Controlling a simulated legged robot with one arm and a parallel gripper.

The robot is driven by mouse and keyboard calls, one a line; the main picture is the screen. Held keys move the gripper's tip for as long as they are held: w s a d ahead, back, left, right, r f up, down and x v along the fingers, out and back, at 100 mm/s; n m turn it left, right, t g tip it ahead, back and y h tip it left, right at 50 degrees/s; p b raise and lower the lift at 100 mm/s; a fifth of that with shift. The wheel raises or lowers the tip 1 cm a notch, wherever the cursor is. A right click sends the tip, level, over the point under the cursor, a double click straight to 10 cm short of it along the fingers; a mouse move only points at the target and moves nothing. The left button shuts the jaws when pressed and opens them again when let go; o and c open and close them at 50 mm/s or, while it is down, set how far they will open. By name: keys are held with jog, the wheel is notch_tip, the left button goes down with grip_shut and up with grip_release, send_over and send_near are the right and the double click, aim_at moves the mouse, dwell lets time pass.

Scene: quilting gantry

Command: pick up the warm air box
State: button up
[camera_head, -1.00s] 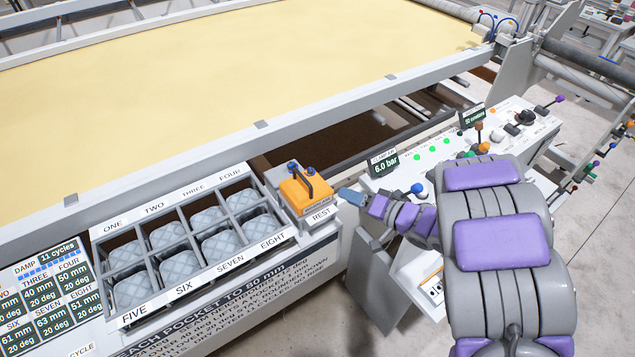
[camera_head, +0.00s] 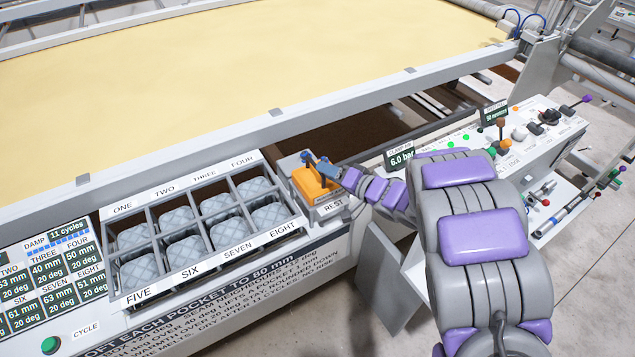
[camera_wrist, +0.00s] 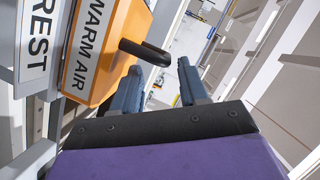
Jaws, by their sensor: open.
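The warm air box (camera_head: 309,186) is an orange box with a dark handle on top. It sits on the grey stand labelled REST (camera_head: 329,209), at the right end of the pocket tray. In the wrist view its orange side (camera_wrist: 104,40) reads WARM AIR, and its black handle (camera_wrist: 146,50) sticks out towards my fingers. My gripper (camera_head: 322,166) is at the top of the box, by the handle; its fingers partly hide the handle in the head view. In the wrist view my gripper (camera_wrist: 158,72) is open, with the handle's end just beyond the fingertips. I cannot tell whether they touch.
A tray (camera_head: 180,207) of numbered compartments with grey quilted pads lies left of the box. A control panel (camera_head: 530,140) with knobs and a pressure display (camera_head: 400,158) is to the right. The gantry rail (camera_head: 230,128) and yellow cloth (camera_head: 220,70) lie behind.

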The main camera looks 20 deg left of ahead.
aim_at(313, 165)
jog(key=x, duration=0.1)
jog(key=b+x, duration=0.1)
jog(key=x, duration=0.1)
jog(key=b+x, duration=0.1)
jog(key=x, duration=0.1)
jog(key=shift+s+a, duration=0.2)
jog(key=shift+s, duration=0.1)
jog(key=shift+a, duration=0.25)
jog(key=shift+d+r, duration=0.2)
jog(key=shift+d, duration=0.4)
jog(key=c, duration=0.5)
grip_shut()
jog(key=shift+s+a+f, duration=0.1)
jog(key=shift+a, duration=0.05)
